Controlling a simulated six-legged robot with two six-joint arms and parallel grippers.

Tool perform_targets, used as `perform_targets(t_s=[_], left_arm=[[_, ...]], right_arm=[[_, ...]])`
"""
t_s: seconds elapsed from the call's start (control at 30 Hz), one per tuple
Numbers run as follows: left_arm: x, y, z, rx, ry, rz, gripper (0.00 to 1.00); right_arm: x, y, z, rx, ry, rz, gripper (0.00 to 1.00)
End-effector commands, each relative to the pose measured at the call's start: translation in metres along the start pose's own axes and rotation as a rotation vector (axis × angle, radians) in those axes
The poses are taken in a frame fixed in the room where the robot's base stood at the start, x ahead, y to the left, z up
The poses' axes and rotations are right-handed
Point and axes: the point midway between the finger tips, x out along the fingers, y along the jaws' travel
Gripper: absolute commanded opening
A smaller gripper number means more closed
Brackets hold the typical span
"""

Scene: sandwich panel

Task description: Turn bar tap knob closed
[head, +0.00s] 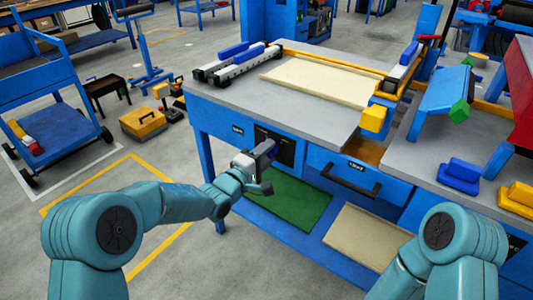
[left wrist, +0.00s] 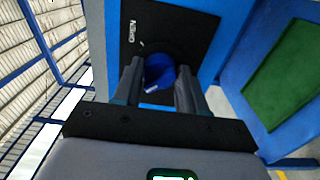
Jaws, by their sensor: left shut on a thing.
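The blue bar tap knob (left wrist: 158,72) sits on a black plate (left wrist: 165,28) with white lettering that reads OPEN, seen in the left wrist view. My left gripper (left wrist: 160,85) is shut on the knob, with one finger on each side of it. In the head view my left gripper (head: 262,162) is at the black plate (head: 284,146) on the front of the blue workbench and hides the knob. Part of my right arm shows at the lower right, but its gripper is out of view.
The workbench (head: 225,105) has a grey top bearing a cream panel (head: 325,82) and a yellow bar. A drawer (head: 350,178) with a dark handle is right of the plate. A green sheet (head: 290,208) lies on the lower shelf.

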Motion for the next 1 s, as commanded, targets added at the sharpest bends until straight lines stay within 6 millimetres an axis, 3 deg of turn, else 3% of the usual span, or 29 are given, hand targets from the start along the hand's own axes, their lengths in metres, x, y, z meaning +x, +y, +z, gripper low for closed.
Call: perform_targets(t_s=[0.03,0.1,0.47,0.57,1.0], left_arm=[[0.0,0.0,-0.001,-0.003,0.002,0.001,0.51],[0.0,0.0,-0.001,-0.003,0.002,0.001,0.66],[-0.006,0.0,-0.001,-0.002,0.001,0.0,0.66],[-0.02,0.001,-0.001,-0.002,0.002,-0.002,0.66],[-0.131,0.001,-0.001,-0.002,0.004,-0.002,0.66]], right_arm=[[0.0,0.0,0.0,0.0,0.0,0.0,0.43],[0.0,0.0,0.0,0.0,0.0,0.0,0.43],[-0.001,0.0,0.0,0.0,0.0,0.0,0.43],[-0.002,-0.001,0.0,0.0,0.0,0.0,0.43],[-0.01,-0.004,0.0,0.0,0.0,0.0,0.43]])
